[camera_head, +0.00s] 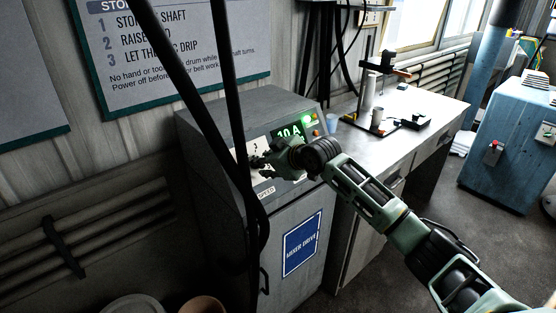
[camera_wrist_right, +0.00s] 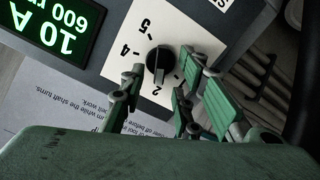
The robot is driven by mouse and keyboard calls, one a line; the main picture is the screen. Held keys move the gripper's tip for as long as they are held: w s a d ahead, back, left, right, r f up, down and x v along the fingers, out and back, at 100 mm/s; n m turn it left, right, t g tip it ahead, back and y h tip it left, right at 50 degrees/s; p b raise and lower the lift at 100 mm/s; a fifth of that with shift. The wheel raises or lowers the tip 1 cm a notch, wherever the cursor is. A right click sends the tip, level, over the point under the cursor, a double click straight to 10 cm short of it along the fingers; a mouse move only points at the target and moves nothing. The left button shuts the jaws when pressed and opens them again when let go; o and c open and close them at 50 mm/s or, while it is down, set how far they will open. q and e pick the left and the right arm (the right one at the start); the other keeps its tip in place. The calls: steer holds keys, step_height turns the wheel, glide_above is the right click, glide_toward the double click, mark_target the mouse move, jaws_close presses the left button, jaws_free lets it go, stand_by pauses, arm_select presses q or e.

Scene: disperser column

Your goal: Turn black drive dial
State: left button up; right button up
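The black drive dial (camera_wrist_right: 160,62) sits on a white numbered plate (camera_wrist_right: 122,62) in the right wrist view. The digits 5, 4 and 2 are readable around it, and a finger covers part of the scale. The dial's ridge lies close to the 2. My right gripper (camera_wrist_right: 161,68) is open, with its green fingers on either side of the dial; I cannot tell whether they touch it. In the head view my right gripper (camera_head: 262,160) is at the front of the grey mixer drive cabinet (camera_head: 222,120) and hides the dial. My left gripper is not in view.
A green display (camera_head: 289,132) reading 10 A is beside the dial plate. Dark cables (camera_head: 205,100) hang in front of the cabinet. A bench (camera_head: 345,145) with a stand and cups is to the right, with a blue machine (camera_head: 510,130) beyond.

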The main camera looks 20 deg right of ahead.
steer(key=v, duration=0.9)
steer(key=shift+s, duration=0.35)
steer(key=shift+d, duration=0.1)
steer(key=s+d+f+m+g+h, duration=0.1)
steer(key=s+d+f+m, duration=0.15)
steer(key=f, duration=1.35)
steer(key=s+d+f+m+g+h, duration=0.1)
steer(key=s+d+f+m+h, duration=0.15)
steer(key=f, duration=1.35)
steer(key=s+f+m+g, duration=0.1)
steer(key=s+f+g, duration=0.1)
steer(key=s+f, duration=0.7)
steer(key=s+f+g, duration=0.1)
steer(key=s+f, duration=0.6)
steer(key=f, duration=0.5)
steer(key=s+a+f+g, duration=0.1)
steer(key=s+f, duration=0.4)
steer(key=s, duration=0.8)
steer(key=s+a+f+g, duration=0.2)
steer(key=s+f, duration=0.3)
steer(key=s, duration=0.8)
steer(key=s+a+f+g, duration=0.2)
steer(key=s+a+f, duration=0.2)
steer(key=s, duration=0.9)
step_height(320, 180, down, 2)
steer(key=shift+s+f+m, duration=0.1)
steer(key=shift+s+m, duration=0.1)
steer(key=shift+m, duration=0.1)
